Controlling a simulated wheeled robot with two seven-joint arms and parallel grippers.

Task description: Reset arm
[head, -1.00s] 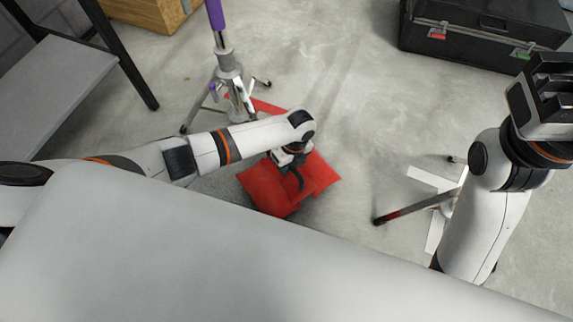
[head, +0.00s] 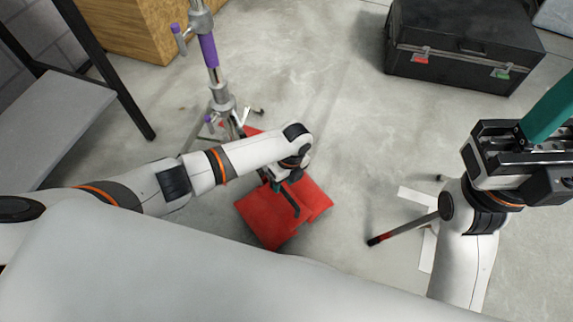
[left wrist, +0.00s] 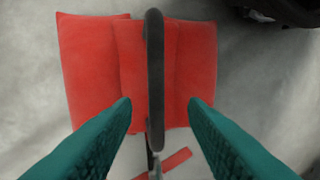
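My left gripper (head: 280,186) hangs over a red sandbag (head: 262,217) on the floor in the head view. In the left wrist view its two teal fingers (left wrist: 160,104) are spread apart, with the sandbag (left wrist: 85,70) below. The bag's black strap handle (left wrist: 155,80) runs between the fingers and appears clear of both. My right gripper (head: 535,140) is raised at the right edge of the head view. One teal finger shows, pointing up and right; the frame edge cuts it off, so its opening is unclear.
A stand with a purple section (head: 208,50) is behind the sandbag. A black case (head: 460,45) is at the back right, a wooden box (head: 125,28) at the back left, and a grey shelf (head: 50,115) at left. A dark rod with a red end (head: 400,230) lies near my right arm.

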